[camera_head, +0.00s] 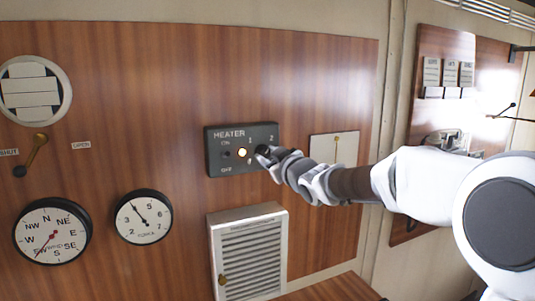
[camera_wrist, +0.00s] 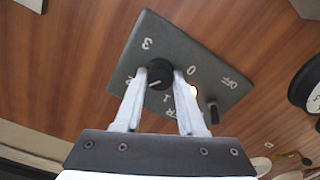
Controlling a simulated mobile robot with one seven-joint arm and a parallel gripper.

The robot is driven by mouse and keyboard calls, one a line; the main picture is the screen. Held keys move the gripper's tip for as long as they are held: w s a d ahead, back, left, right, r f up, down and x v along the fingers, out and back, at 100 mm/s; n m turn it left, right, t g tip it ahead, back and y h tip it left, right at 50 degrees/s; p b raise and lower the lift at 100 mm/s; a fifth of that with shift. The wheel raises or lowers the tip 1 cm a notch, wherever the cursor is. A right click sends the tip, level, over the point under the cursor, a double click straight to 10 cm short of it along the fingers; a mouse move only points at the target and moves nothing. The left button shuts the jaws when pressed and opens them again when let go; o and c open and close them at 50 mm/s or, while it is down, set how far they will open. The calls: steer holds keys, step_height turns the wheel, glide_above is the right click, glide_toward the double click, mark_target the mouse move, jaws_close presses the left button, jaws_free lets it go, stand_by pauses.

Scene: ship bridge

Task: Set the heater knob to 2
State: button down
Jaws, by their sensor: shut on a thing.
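The dark heater panel (camera_head: 214,162) is mounted on the wood wall, with "HEATER", "1" and "2" readable in the head view. The round black heater knob (camera_wrist: 160,74) is between my two fingers in the wrist view. My gripper (camera_wrist: 160,84) is shut on it, one finger at each side; it also shows at the panel's right side in the head view (camera_head: 264,152). The knob's short white mark seems to point lower left in the wrist view. The "0", "1" and "3" show around it; the "2" is hidden there, probably behind the left finger.
A lit lamp (camera_head: 242,153) and an on/off toggle (camera_wrist: 212,112) sit on the panel beside the knob. A white louvred vent (camera_head: 250,254) is below, a pale plate (camera_head: 335,147) to the right. Dials (camera_head: 143,217) are on the left.

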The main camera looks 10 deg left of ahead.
steer(key=shift+r+m, duration=0.15)
steer(key=shift+m, duration=0.15)
stand_by(0.4)
steer(key=shift+c, duration=2.4)
jaws_free()
steer(key=shift+s+d, duration=0.2)
steer(key=b+v, duration=0.1)
steer(key=v, duration=1.5)
steer(key=shift+s+d+f+b, duration=0.2)
steer(key=shift+s+b, duration=0.1)
steer(key=shift+s, duration=0.1)
